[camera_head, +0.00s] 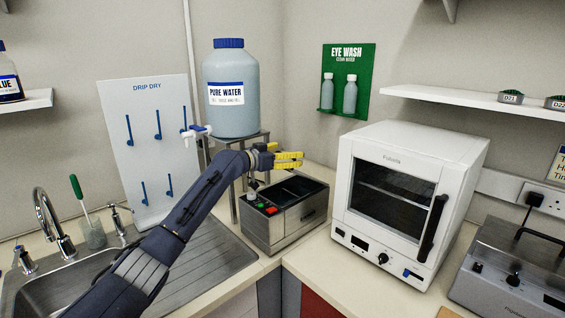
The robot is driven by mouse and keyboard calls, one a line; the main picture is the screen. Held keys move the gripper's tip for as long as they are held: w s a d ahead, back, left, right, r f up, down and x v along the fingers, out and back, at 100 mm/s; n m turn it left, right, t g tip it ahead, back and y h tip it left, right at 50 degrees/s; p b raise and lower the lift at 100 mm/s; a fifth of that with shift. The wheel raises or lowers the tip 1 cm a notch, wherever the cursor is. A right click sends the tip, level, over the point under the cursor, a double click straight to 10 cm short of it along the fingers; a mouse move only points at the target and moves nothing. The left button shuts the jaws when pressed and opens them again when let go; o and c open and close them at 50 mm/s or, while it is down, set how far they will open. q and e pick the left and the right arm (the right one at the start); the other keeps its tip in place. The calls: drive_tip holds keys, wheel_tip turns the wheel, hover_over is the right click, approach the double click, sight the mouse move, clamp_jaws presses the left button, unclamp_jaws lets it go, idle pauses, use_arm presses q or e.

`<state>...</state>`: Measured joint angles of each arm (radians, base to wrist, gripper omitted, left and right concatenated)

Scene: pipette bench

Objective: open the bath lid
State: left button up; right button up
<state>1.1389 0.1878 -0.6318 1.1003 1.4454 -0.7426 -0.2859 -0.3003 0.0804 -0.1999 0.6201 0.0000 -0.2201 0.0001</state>
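A steel box-shaped bath (272,233) stands on the counter corner, with red and green buttons on its top left. Its top looks dark (296,189); whether this is a lid or an opening is unclear. A second grey unit (513,270) at the right edge has a black arched handle (540,236) on its flat top; it may also be a lidded bath. My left gripper (289,160) has yellow fingers, hangs above the steel bath and appears empty; its finger gap is unclear. A yellow piece (447,313) at the bottom edge is probably the tip of my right gripper.
A white oven (410,190) with a glass door stands right of the steel bath. A Pure Water tank (231,90) on a stand is behind my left arm. The sink (60,285) and a drip-dry board (150,150) are at left. Counter (320,262) in front of the bath is bare.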

use_arm(q)
drive_tip(key=shift+w+d+r, duration=0.15)
drive_tip(key=shift+w+r, duration=0.15)
drive_tip(key=shift+r, duration=0.1)
drive_tip(key=shift+c, duration=0.2)
drive_tip(key=o, duration=1.4)
drive_tip(key=shift+c, duration=0.2)
drive_tip(key=v, duration=1.2)
